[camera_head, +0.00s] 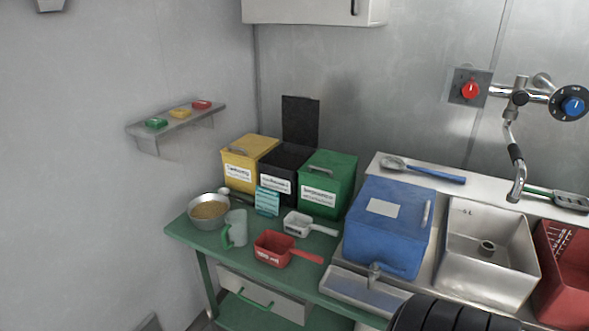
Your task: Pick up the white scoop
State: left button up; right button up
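The white scoop (297,224) lies on the green table (180,231), with its handle pointing right. It sits behind the red scoop (272,249) and in front of the green bin (328,184). Nothing is touching it from above, and it is fully visible. Neither of my grippers' fingers can be seen. A black rounded part, probably of my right arm, shows at the bottom edge, right of the scoops.
A metal bowl of grain (209,211), a green-handled mug (236,229) and a teal box (267,201) stand left of the scoop. Yellow (249,163) and black (283,173) bins stand behind. A blue container (388,228) and sink (487,254) are right.

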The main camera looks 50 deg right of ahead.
aim_at(300, 226)
jog(key=i+z, duration=0.3)
jog(key=z, duration=0.15)
jog(key=i+j+z, duration=0.15)
jog(key=z, duration=0.3)
jog(key=i+j+z, duration=0.25)
jog(key=z, duration=0.2)
jog(key=i+j+z, duration=0.3)
jog(key=z, duration=0.15)
